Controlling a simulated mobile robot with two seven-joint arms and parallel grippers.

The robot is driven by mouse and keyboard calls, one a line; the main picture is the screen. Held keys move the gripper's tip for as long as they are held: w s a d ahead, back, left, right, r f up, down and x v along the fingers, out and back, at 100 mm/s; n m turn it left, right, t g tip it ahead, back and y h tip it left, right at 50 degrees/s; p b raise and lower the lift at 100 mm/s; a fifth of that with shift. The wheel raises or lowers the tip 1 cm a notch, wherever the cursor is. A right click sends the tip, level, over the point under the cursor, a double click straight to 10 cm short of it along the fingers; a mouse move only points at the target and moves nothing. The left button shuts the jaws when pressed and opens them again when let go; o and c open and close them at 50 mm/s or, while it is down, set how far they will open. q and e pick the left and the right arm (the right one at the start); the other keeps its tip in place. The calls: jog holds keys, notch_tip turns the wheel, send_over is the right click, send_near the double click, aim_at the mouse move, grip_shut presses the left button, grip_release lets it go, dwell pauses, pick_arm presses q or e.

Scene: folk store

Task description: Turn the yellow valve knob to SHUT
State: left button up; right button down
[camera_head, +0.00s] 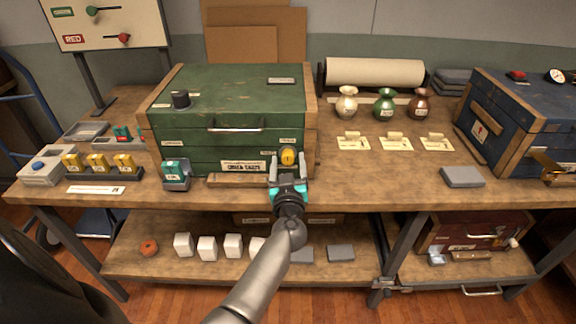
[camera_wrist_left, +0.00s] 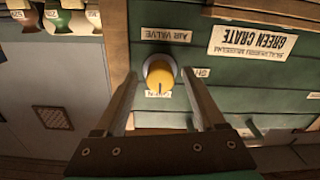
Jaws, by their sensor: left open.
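The yellow valve knob (camera_head: 288,156) is on the front face of the green crate (camera_head: 225,150), near its right end. My left gripper (camera_head: 288,164) is open, with one finger on each side of the knob. In the left wrist view, which is upside down, the knob (camera_wrist_left: 159,74) shows between the spread fingers (camera_wrist_left: 160,84); I cannot tell whether they touch it. A dark pointer line on the knob points toward a partly hidden label (camera_wrist_left: 157,94). An AIR VALVE label (camera_wrist_left: 166,36) and a label starting SH (camera_wrist_left: 202,73), partly covered by a finger, are nearby. My right gripper is not in view.
A teal-labelled block (camera_head: 175,174) stands in front of the crate at left. Vases (camera_head: 385,104) with paper tags stand right of it. A blue crate (camera_head: 515,120) and a grey slab (camera_head: 462,177) are farther right.

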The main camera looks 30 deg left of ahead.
pick_arm(q)
jog(key=shift+c, duration=0.3)
grip_shut()
dwell(0.3)
